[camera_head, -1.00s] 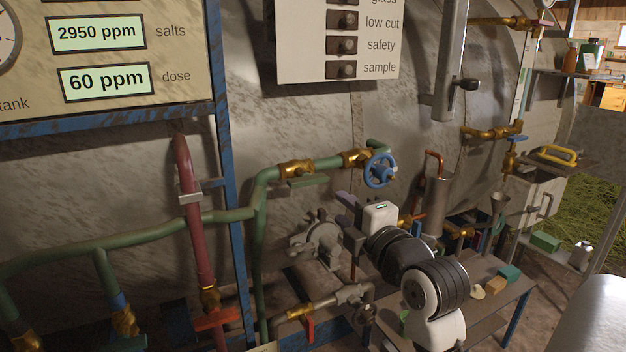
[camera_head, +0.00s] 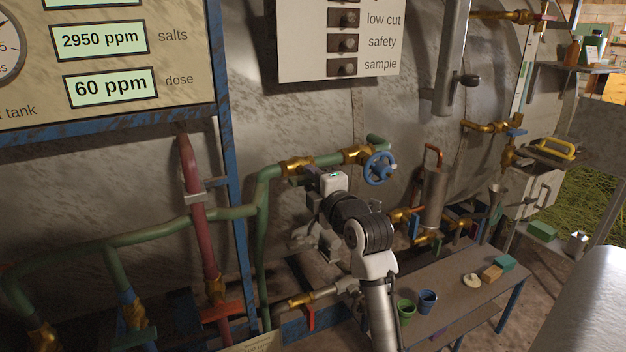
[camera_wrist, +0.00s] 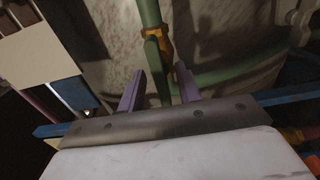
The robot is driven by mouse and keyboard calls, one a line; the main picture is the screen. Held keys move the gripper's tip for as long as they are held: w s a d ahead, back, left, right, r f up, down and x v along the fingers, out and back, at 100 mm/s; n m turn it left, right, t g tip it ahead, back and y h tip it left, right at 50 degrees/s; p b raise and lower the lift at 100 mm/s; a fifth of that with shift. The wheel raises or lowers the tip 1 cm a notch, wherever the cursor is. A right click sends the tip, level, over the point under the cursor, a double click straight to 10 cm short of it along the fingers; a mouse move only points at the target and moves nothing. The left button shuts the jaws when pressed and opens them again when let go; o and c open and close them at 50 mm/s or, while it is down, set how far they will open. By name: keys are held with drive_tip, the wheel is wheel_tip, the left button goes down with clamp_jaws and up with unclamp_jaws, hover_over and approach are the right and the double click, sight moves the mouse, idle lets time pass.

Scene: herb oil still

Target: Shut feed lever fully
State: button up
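A brass valve (camera_head: 297,167) sits on the green pipe (camera_head: 325,160), with a green lever below it, mostly hidden by my gripper in the head view. I see no label naming it the feed lever. My gripper (camera_head: 302,180) is close in front of this valve. In the wrist view, the two purple fingers (camera_wrist: 158,85) are spread apart, and the green lever (camera_wrist: 153,60) shows between and beyond them, beside the brass valve body (camera_wrist: 166,45). I see no finger clearly touching it. Its exact turn angle is hard to tell.
A blue handwheel (camera_head: 380,168) is just right of my gripper. A blue frame post (camera_head: 229,180) and a red pipe (camera_head: 192,180) stand left. A bench (camera_head: 450,305) with cups and blocks is lower right.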

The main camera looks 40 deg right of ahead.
clamp_jaws()
drive_tip(key=shift+m, duration=0.3)
drive_tip(key=m+b, duration=0.1)
drive_tip(key=m, duration=0.1)
drive_tip(key=shift+f+m+b, duration=0.1)
drive_tip(key=shift+m+b, duration=0.2)
drive_tip(key=shift+b, duration=0.05)
drive_tip(key=m, duration=0.3)
drive_tip(key=shift+m, duration=0.4)
drive_tip(key=m, duration=0.5)
drive_tip(key=m+p, duration=0.2)
drive_tip(key=m, duration=0.4)
drive_tip(key=shift+p, duration=0.35)
drive_tip(key=shift+m, duration=0.3)
